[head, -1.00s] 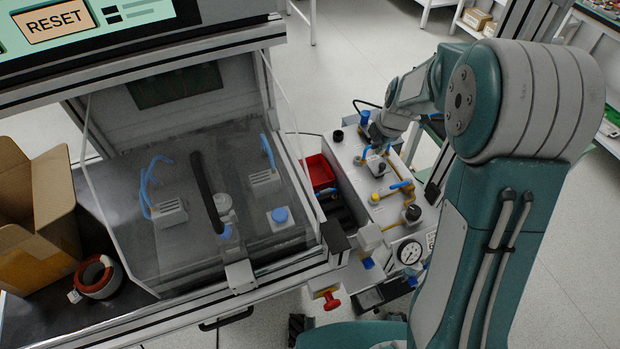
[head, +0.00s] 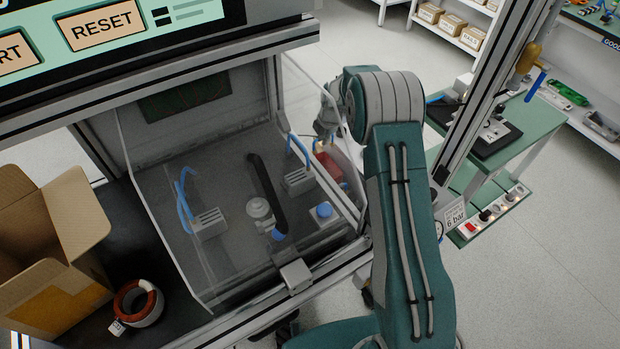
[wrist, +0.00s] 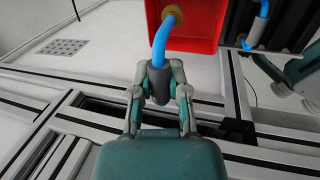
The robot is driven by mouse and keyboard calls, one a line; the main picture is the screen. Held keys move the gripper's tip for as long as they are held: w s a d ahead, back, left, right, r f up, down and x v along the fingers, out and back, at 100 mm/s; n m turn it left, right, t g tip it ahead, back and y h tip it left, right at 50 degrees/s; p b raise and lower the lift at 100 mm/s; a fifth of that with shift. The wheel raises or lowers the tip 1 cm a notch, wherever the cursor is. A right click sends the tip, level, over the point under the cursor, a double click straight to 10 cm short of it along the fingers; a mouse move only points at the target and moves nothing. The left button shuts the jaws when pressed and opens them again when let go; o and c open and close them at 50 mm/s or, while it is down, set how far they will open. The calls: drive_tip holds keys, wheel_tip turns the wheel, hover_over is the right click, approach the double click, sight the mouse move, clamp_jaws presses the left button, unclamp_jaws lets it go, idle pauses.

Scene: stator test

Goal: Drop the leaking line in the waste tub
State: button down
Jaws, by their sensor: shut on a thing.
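My gripper (wrist: 159,72) is shut on a short blue line (wrist: 160,38) at its dark grey sleeve in the wrist view. The line curves away from the fingers to a brass-coloured end, seen against the inside of the red tub (wrist: 205,35). I cannot tell its height above the tub floor. In the head view the red tub (head: 328,168) shows beside the clear enclosure, partly seen through its panel. My forearm hides much of that area, and the held line is hard to make out there.
The enclosure's frame and panel stand close to my arm. An open cardboard box (head: 50,250) and a reddish coil (head: 138,304) sit at left. Open floor lies at right.

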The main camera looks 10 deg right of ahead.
drive_tip(key=shift+f, duration=0.25)
wheel_tip(320, 180, down, 6)
drive_tip(key=shift+d, duration=0.25)
drive_tip(key=c, duration=1.3)
unclamp_jaws()
drive_tip(key=shift+d+r, duration=0.1)
drive_tip(key=shift+d, duration=0.5)
drive_tip(key=o, duration=0.6)
drive_tip(key=v, duration=1.1)
drive_tip(key=shift+a+r, duration=0.3)
drive_tip(key=shift+r, duration=0.15)
